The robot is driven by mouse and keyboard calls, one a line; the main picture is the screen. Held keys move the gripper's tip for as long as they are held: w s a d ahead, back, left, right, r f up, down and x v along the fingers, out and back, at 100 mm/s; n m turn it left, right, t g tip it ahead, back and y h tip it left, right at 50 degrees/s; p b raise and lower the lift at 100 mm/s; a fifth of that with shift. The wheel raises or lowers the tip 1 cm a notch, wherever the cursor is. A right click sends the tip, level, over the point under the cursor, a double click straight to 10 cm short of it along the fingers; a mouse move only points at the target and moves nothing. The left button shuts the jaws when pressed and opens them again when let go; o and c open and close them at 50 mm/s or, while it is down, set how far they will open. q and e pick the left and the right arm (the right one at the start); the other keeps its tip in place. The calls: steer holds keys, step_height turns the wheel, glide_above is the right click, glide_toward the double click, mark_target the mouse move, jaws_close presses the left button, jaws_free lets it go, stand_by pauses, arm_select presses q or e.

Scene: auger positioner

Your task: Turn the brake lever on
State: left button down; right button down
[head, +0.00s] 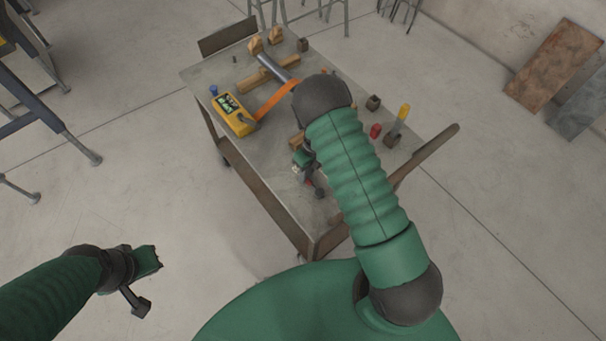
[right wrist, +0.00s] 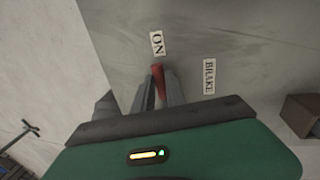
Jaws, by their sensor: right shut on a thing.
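The red brake lever (right wrist: 158,80) shows in the right wrist view between the two fingers of my right gripper (right wrist: 160,92), which is shut on it. Its red end points up the picture toward a white "ON" label (right wrist: 157,42). A white "BRAKE" label (right wrist: 209,76) lies to the right of it. The lever's base is hidden by the gripper. In the head view my right gripper (head: 312,187) is low over the near part of the cart top, partly hidden by my arm. My left gripper (head: 147,278) is off the cart at lower left; its fingers are unclear.
The cart handle (head: 428,154) is at right. Floor around the cart is mostly clear.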

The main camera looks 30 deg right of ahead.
steer(key=shift+d+m, duration=0.3)
steer(key=shift+m, duration=0.1)
steer(key=c, duration=1.4)
jaws_free()
steer(key=shift+o, duration=0.2)
steer(key=shift+r, duration=0.1)
steer(key=d+r, duration=0.3)
steer(key=r, duration=1.3)
steer(key=shift+w+d, duration=0.15)
steer(key=shift+w, duration=0.1)
steer(key=shift+r, duration=0.1)
